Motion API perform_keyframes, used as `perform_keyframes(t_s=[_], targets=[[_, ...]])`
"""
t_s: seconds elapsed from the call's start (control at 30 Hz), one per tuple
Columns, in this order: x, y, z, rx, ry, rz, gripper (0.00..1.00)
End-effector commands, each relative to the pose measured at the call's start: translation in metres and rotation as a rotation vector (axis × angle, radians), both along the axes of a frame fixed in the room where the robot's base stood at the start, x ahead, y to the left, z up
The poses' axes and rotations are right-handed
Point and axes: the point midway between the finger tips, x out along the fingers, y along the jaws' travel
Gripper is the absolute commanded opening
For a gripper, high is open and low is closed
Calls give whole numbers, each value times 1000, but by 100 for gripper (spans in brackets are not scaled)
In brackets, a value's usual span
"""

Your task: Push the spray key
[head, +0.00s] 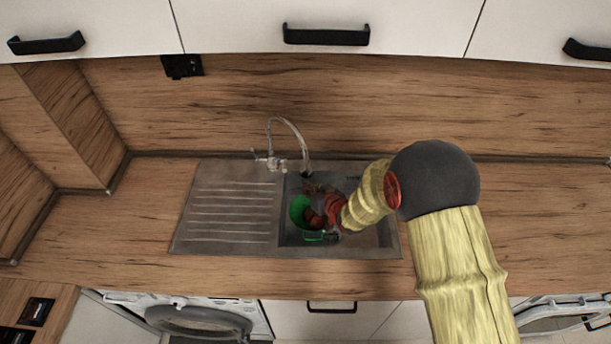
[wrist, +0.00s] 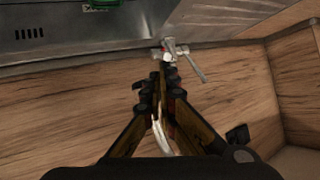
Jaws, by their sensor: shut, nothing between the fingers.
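The chrome tap (head: 276,163) stands behind the sink, and its thin spout (head: 290,124) arches right and down to a dark tip (head: 307,172) over the basin. In the wrist view the tap body (wrist: 169,50) with its lever (wrist: 191,66) lies just beyond my fingertips. My gripper (wrist: 163,82) is shut and empty. A pale curved piece of the spout (wrist: 160,138) shows between and behind my fingers. I cannot make out the spray key, or whether my fingers touch the spout.
The steel sink has a ribbed drainboard (head: 232,210) at left. A green container (head: 300,211) sits in the basin, partly hidden by my arm. The wooden splashback (head: 400,110) rises close behind the tap. White upper cabinets (head: 240,25) hang above. The left worktop is clear.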

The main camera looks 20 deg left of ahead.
Motion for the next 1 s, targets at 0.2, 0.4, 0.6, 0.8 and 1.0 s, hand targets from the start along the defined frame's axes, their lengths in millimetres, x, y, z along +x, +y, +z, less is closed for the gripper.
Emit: perform_keyframes(t_s=[0.2,0.4,0.6,0.8,1.0], targets=[[0,0,0,0,0,0,0],[0,0,0,0,0,0,0],[1,0,0,0,0,0,0],[7,0,0,1,0,-1,0],[9,1,0,0,0,0,0]])
